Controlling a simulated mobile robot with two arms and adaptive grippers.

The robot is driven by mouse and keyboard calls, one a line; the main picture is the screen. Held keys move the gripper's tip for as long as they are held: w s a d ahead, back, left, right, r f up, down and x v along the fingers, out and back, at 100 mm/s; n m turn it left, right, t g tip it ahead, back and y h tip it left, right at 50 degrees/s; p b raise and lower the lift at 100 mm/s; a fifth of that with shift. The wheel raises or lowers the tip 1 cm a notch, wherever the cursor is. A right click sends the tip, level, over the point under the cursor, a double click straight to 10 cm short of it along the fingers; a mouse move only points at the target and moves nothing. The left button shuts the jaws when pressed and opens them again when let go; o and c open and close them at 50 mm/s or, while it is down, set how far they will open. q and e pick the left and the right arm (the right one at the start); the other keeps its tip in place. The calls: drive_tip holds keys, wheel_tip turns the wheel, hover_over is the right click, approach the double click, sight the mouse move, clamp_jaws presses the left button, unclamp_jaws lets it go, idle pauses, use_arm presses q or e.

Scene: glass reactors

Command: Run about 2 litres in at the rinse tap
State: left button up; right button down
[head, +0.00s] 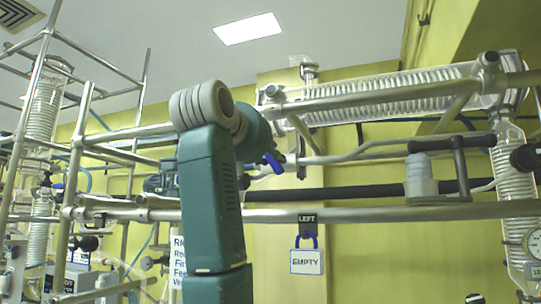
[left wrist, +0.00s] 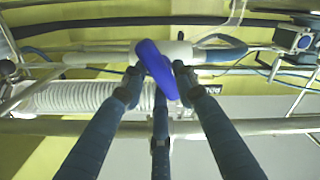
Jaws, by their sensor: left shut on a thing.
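A blue tap handle (left wrist: 157,70) sits on a pale pipe fitting in the left wrist view, tilted across the pipe. My left gripper (left wrist: 158,82) is shut on this handle, with dark fingers on both sides of it and one below. In the head view a blue lever (head: 272,163) shows just right of my teal arm, on the pipe run. My arm hides most of the left gripper there. My right gripper is not in view. No water flow or volume reading can be made out.
A metal rail (head: 390,213) crosses in front of the pipes. A LEFT label (head: 307,219) and an EMPTY tag (head: 305,262) hang by it. A coiled glass condenser (head: 400,92) slopes above. Frame bars (head: 68,190) and another glass coil (head: 43,108) crowd the left.

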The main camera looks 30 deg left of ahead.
use_arm(q)
drive_tip(key=shift+r, duration=0.1)
drive_tip(key=o, duration=1.1)
drive_tip(key=shift+s+d, duration=0.1)
drive_tip(key=shift+s, duration=0.05)
drive_tip(key=v, duration=1.1)
drive_tip(key=shift+s, duration=0.4)
